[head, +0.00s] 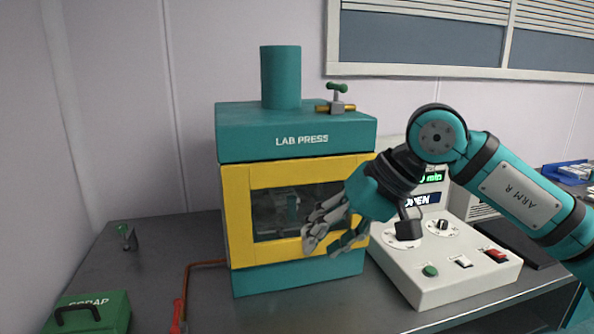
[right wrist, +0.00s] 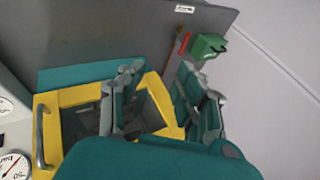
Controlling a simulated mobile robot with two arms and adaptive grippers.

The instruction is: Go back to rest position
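My right gripper (head: 326,240) is in front of the yellow-framed door (head: 236,215) of the teal lab press (head: 296,132). Its fingers are spread, with nothing seen between them. In the right wrist view the fingers (right wrist: 160,78) stand apart, with the door's yellow frame (right wrist: 72,100) behind and to the left of them. The gripper and forearm hide the door's right part in the head view. Whether the fingers touch the door cannot be told. My left gripper is not in view.
A white control box (head: 440,272) with dials and buttons stands right of the press, partly behind my right arm. A green scrap bin (head: 110,312) is at the front left. The table's left side is mostly clear.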

